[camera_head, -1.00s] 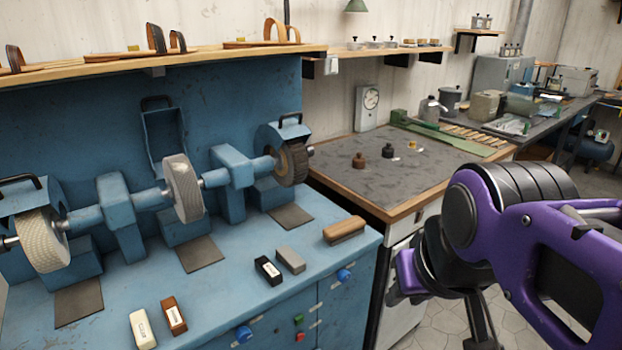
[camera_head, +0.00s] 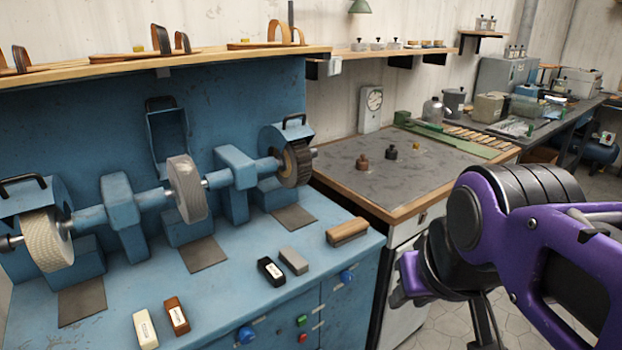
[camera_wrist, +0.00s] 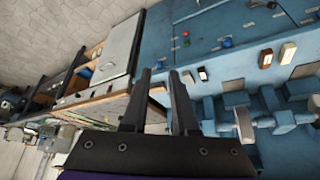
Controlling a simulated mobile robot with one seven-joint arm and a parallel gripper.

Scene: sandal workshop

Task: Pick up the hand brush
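The hand brush (camera_head: 346,232) has a brown wooden back and lies near the right front corner of the blue grinding bench. In the wrist view a small brown piece, apparently the brush (camera_wrist: 158,89), shows between my fingers at a distance. My gripper (camera_wrist: 160,71) is open and empty, its two black fingers spread apart. In the head view my purple arm is at the right, in front of the bench, and the fingers are largely cut off at the bottom edge.
Gray (camera_head: 294,260), black (camera_head: 271,271), brown (camera_head: 176,316) and cream (camera_head: 145,329) blocks lie on the blue bench (camera_head: 225,285). Grinding wheels (camera_head: 187,188) stand behind.

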